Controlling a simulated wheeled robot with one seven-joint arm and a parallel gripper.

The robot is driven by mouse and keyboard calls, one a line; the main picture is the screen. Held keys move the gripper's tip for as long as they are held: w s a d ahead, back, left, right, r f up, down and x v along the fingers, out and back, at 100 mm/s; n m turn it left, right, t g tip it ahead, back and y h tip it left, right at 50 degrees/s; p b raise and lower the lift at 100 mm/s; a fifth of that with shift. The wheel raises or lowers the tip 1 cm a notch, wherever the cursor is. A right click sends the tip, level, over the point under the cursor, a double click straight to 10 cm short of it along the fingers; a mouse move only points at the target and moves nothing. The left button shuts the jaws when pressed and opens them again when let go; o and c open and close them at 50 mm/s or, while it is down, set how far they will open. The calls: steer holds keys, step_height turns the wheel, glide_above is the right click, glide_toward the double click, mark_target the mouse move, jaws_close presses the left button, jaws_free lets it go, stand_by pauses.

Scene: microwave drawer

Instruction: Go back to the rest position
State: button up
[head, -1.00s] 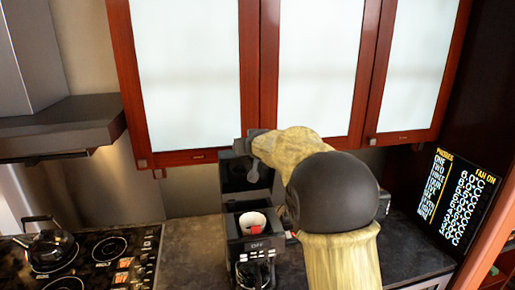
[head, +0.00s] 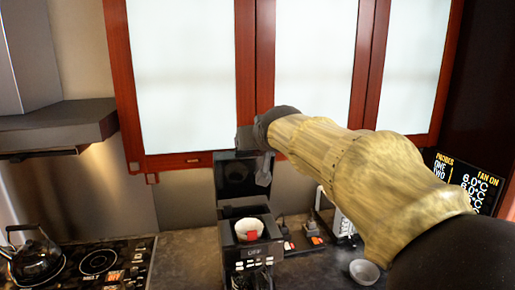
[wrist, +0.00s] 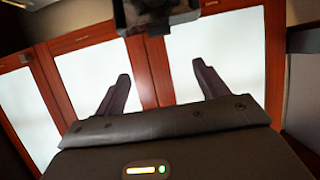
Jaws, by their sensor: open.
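My gripper (wrist: 161,70) is open in the wrist view. Its two dark fingers stand apart with nothing between them, and the red-framed cabinet doors lie beyond. In the head view my arm reaches from the lower right toward the cabinets' lower edge. The dark gripper end (head: 252,138) is in front of that edge, above the raised lid of the black coffee machine (head: 232,262). A white cup (head: 249,226) with something red in it sits in the machine. The head view does not show both fingers clearly.
Cabinets with white panels (head: 180,75) hang close behind my gripper. A stove (head: 105,262) with a dark kettle (head: 34,258) is at left, under a range hood (head: 60,125). A small grey bowl (head: 364,272) stands on the counter (head: 188,262) near my arm. A text display (head: 470,180) is at right.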

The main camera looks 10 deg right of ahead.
steer(key=shift+s+r, duration=0.1)
steer(key=shift+s, duration=0.05)
steer(key=s+d+f+g+b, duration=0.1)
steer(key=s+d+f+g, duration=0.15)
steer(key=f, duration=1.15)
steer(key=s+d+f+g+b, duration=0.1)
steer(key=s+f+g, duration=0.3)
steer(key=s+f, duration=0.7)
steer(key=s+d+f+g+h+b, duration=0.1)
steer(key=s+f+g, duration=0.3)
steer(key=s+f, duration=0.7)
step_height(320, 180, down, 5)
steer(key=shift+d+f+m, duration=0.1)
steer(key=shift+d+m, duration=0.2)
steer(key=shift+m, duration=0.1)
